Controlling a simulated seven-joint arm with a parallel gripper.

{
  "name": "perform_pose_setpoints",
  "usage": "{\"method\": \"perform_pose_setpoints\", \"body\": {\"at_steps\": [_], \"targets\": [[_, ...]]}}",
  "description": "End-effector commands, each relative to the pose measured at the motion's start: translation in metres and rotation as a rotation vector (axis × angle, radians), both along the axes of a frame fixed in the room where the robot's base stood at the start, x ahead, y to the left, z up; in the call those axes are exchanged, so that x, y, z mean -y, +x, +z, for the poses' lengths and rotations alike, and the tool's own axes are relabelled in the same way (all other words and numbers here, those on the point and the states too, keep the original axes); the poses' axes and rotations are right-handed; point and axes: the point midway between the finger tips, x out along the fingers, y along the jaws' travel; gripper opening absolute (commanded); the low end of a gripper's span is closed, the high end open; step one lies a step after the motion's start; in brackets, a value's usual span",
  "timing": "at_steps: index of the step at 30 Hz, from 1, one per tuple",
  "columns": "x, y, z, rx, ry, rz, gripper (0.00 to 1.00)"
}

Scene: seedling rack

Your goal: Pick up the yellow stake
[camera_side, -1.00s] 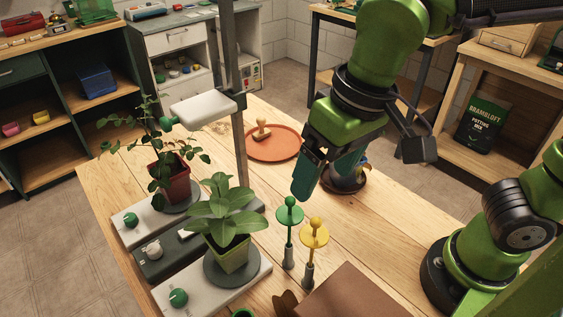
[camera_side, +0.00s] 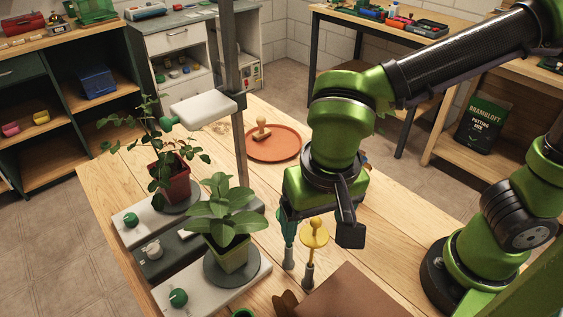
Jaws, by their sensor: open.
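The yellow stake (camera_side: 314,234) stands upright in a small grey holder on the wooden table, its round disc and knob in plain view. A green stake (camera_side: 289,252) stands just left of it; its top is hidden by my gripper. The jaws are open. The second finger is hidden, and I cannot tell whether the gripper touches either stake.
A leafy plant in a green pot (camera_side: 231,256) stands close on the left, and one in a red pot (camera_side: 175,184) behind it. A metal post (camera_side: 239,145) rises beside them. A brown board (camera_side: 350,292) lies in front; an orange saucer (camera_side: 285,154) holds a wooden stamp.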

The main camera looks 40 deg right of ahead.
Motion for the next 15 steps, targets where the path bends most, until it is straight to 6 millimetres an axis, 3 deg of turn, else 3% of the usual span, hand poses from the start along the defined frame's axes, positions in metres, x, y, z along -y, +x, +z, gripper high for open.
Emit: {"method": "perform_pose_setpoints", "body": {"at_steps": [5,15], "targets": [[0.001,0.0,-0.012,-0.002,-0.002,0.001,0.8],[0.005,0.004,-0.055,-0.001,-0.001,0.001,0.8]]}}
